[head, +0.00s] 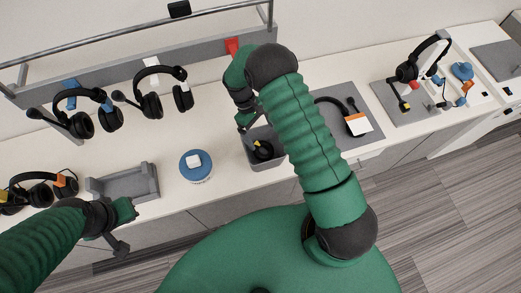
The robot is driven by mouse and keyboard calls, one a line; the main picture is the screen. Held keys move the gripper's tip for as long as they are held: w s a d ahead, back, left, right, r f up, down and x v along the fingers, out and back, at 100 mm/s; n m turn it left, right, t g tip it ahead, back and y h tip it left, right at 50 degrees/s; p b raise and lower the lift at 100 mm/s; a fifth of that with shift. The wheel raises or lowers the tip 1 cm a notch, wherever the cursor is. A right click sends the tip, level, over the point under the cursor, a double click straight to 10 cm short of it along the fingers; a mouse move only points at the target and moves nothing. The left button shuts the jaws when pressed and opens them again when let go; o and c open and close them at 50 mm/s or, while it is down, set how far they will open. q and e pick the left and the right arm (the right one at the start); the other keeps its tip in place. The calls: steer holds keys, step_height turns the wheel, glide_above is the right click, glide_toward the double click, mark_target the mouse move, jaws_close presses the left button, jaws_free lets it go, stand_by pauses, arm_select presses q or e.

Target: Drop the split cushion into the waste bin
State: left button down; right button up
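The grey waste bin (247,155) is an open box on the white counter, near the middle of the head view. A dark, round, cushion-like piece (263,151) with a small yellow patch lies inside it; I cannot tell whether it is split. My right gripper (245,121) points down at the bin's back left edge, above the dark piece and apparently apart from it. Its fingers are small and dark, so their opening is unclear. My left gripper (121,228) is at the counter's front edge on the left, with nothing visible in it.
Headsets hang on a rack (150,92) at the back left. A grey cradle (122,183) and a round blue-topped container (196,166) stand left of the bin. A headset with an orange-white box (358,124) lies on a grey mat to the right.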

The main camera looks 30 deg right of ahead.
steer(key=shift+d+f, duration=0.15)
steer(key=shift+d, duration=0.45)
steer(key=shift+a+r, duration=0.2)
steer(key=shift+a, duration=0.6)
steer(key=shift+w+a+r, duration=0.1)
steer(key=shift+w+r, duration=0.1)
arm_select(q)
steer(key=shift+d+f+b, duration=0.3)
steer(key=shift+f+b, duration=0.45)
steer(key=shift+b, duration=0.05)
steer(key=shift+d+f+b, duration=0.25)
steer(key=shift+f+b, duration=0.45)
steer(key=shift+b, duration=0.05)
arm_select(e)
steer(key=v, duration=1.6)
steer(key=shift+d, duration=0.2)
